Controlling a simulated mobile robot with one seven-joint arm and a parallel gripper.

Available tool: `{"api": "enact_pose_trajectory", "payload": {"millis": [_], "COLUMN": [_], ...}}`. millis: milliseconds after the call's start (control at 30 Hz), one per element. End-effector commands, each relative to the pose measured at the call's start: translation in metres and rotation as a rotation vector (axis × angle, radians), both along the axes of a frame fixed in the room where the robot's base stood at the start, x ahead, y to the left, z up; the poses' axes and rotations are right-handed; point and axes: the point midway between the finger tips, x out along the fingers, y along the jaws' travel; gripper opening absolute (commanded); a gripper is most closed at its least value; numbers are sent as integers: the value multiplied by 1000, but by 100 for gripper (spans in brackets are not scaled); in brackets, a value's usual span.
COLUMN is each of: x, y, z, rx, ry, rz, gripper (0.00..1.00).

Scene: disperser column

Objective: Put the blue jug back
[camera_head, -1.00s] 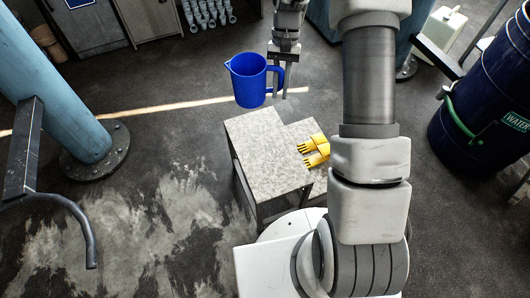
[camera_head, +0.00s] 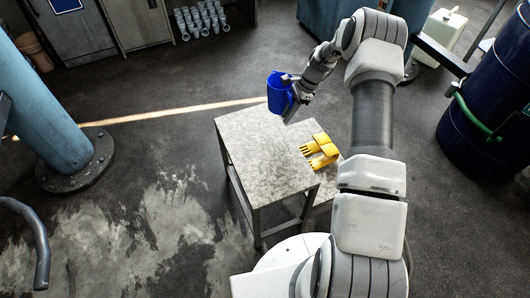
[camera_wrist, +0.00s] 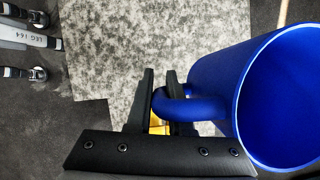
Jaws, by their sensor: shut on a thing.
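The blue jug (camera_head: 279,93) is held by my gripper (camera_head: 291,108) near the far edge of the grey speckled table (camera_head: 262,165) in the head view. My gripper partly covers its right side there. In the wrist view the blue jug (camera_wrist: 275,100) is at the right, its open mouth facing the camera. My gripper (camera_wrist: 160,85) is shut on the jug's handle (camera_wrist: 185,106), with a dark finger on either side. The wrist view shows the speckled tabletop (camera_wrist: 130,40) beyond the jug. Whether the jug touches the table cannot be told.
Yellow gloves (camera_head: 320,150) lie at the table's right side. A dark blue water barrel (camera_head: 490,115) stands at the right. A light blue column (camera_head: 62,120) stands at the left, with a bent dark pipe (camera_head: 35,240) nearer. Grey pipe pieces (camera_head: 200,20) sit on a back shelf.

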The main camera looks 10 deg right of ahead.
Motion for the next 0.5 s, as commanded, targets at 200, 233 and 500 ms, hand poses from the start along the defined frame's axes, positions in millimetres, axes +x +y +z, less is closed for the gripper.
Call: {"api": "enact_pose_trajectory", "payload": {"millis": [200,233,500], "x": [-21,-25,-66], "y": [19,23,60], "z": [-20,-24,-57], "rx": [2,2,2], "ry": [4,4,4], "rz": [-7,-7,-4], "gripper": [0,0,0]}}
